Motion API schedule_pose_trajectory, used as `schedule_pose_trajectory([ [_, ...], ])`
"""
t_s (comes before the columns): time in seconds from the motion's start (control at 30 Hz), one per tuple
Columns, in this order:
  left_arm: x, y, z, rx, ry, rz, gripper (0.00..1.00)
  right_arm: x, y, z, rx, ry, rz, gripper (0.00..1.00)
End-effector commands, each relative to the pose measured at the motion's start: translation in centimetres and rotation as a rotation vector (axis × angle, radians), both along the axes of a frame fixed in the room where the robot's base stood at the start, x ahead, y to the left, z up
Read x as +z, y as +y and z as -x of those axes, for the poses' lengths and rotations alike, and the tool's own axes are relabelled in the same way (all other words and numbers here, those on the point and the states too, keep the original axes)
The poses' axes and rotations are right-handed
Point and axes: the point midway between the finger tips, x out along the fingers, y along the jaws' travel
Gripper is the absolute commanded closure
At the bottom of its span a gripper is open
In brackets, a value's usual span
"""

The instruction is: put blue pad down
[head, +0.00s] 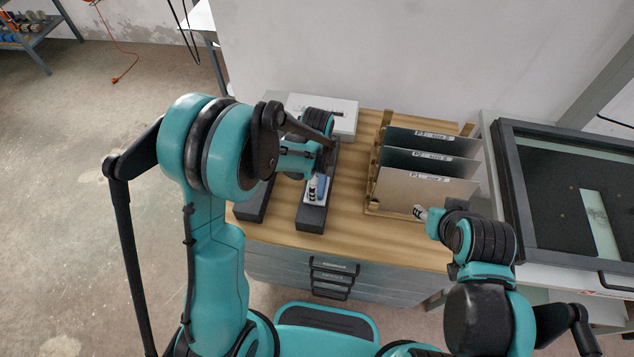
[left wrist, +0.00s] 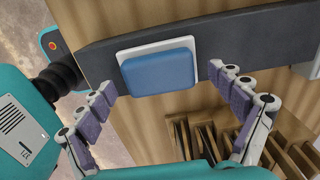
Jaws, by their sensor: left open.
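The blue pad (left wrist: 158,73) has a white backing and lies flat on a long dark grey block (left wrist: 250,30) in the left wrist view. My left gripper (left wrist: 162,80) is open, with one finger on each side of the pad and visible gaps between; nothing is held. In the head view a little of the blue pad (head: 321,187) shows on the dark block (head: 312,220), partly hidden by my left gripper (head: 312,187). My right gripper (head: 420,212) is near the front of the plate rack; its fingers are too small to read.
A wooden rack (head: 374,209) holds three upright metal plates (head: 425,188). Another dark block (head: 250,207) lies to the left on the wooden worktop (head: 345,215). A white box (head: 340,112) is at the back. A black-framed machine (head: 560,200) stands to the right.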

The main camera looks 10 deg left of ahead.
Motion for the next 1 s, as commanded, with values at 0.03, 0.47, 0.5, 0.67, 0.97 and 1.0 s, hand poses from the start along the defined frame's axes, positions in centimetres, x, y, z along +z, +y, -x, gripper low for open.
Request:
schedule_pose_trajectory([
  [0.03,1.4,0.0,0.0,0.000,0.000,0.000,0.07,0.5,0.0,0.0,0.000,0.000,0.000,0.60],
  [0.47,9.6,0.0,0.0,0.001,0.001,-0.001,0.07,2.4,0.0,0.0,0.000,0.000,0.000,0.60],
  [0.5,9.9,0.0,0.0,0.001,0.001,-0.001,0.07,2.5,0.0,0.0,0.000,0.000,0.000,0.60],
  [0.67,11.6,0.5,0.7,0.066,-0.024,0.004,0.07,2.5,0.0,0.0,0.000,0.000,0.000,0.60],
  [0.97,18.2,3.9,6.1,0.642,-0.238,0.104,0.07,2.5,0.0,0.0,0.000,0.000,0.000,0.60],
  [1.0,18.9,4.4,7.0,0.732,-0.270,0.130,0.07,2.5,0.0,0.0,0.000,0.000,0.000,0.60],
])
